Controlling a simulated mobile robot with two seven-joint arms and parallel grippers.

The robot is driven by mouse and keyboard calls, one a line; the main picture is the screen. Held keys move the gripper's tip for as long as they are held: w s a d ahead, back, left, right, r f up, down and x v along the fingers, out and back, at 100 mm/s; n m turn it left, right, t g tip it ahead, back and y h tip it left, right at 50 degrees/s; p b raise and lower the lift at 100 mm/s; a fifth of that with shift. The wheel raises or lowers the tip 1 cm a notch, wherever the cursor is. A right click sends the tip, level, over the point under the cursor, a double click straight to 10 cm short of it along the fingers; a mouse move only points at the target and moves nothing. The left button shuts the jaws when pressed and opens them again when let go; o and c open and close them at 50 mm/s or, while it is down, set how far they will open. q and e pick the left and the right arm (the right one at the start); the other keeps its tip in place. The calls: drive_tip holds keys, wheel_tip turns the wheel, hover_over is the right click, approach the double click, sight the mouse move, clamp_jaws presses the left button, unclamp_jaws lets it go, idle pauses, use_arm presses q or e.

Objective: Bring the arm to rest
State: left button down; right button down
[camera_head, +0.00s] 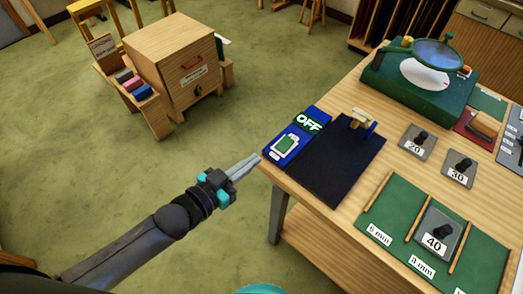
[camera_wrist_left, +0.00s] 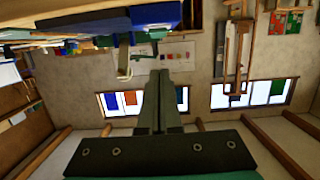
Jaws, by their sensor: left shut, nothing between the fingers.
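My left gripper (camera_head: 245,168) is shut and empty. It is held over the floor just left of the workbench (camera_head: 319,204), with its fingertips close to the bench's left corner in the picture. In the left wrist view the closed fingers (camera_wrist_left: 159,100) point toward the room's wall and windows, with nothing between them. My left arm comes in from the lower left. My right gripper is not in view.
On the bench are a blue OFF sign (camera_head: 297,136), a dark mat (camera_head: 336,165), a green board (camera_head: 400,222), weights marked 20 (camera_head: 417,142), 30 and 40, and a magnifier (camera_head: 436,53). A wooden cabinet (camera_head: 175,55) stands on the open green floor.

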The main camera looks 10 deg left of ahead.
use_arm(q)
drive_tip(key=shift+s+a, duration=0.3)
drive_tip(key=shift+s, duration=0.15)
idle(0.3)
drive_tip(key=s+a+f+n+g+y+b, duration=0.1)
drive_tip(key=s+a+f+y+b, duration=0.2)
drive_tip(key=f, duration=0.7)
drive_tip(key=s+a+f+n+g+y+b, duration=0.15)
drive_tip(key=a+f, duration=0.25)
drive_tip(key=f, duration=0.7)
drive_tip(key=s+a+f+n+g+y+b, duration=0.1)
drive_tip(key=s+a+f+g+y+b, duration=0.2)
drive_tip(key=f, duration=0.7)
drive_tip(key=s+f+g+y+b, duration=0.1)
drive_tip(key=s+f+g+b, duration=0.1)
drive_tip(key=s+f, duration=0.6)
drive_tip(key=s+a+f+n+g+b, duration=0.1)
drive_tip(key=s+f+g, duration=0.3)
drive_tip(key=s+f, duration=0.5)
drive_tip(key=s+b, duration=0.1)
drive_tip(key=s, duration=0.6)
drive_tip(key=shift+s+a+f+y, duration=0.15)
drive_tip(key=shift+s+f+y, duration=0.1)
drive_tip(key=shift+s+y, duration=0.15)
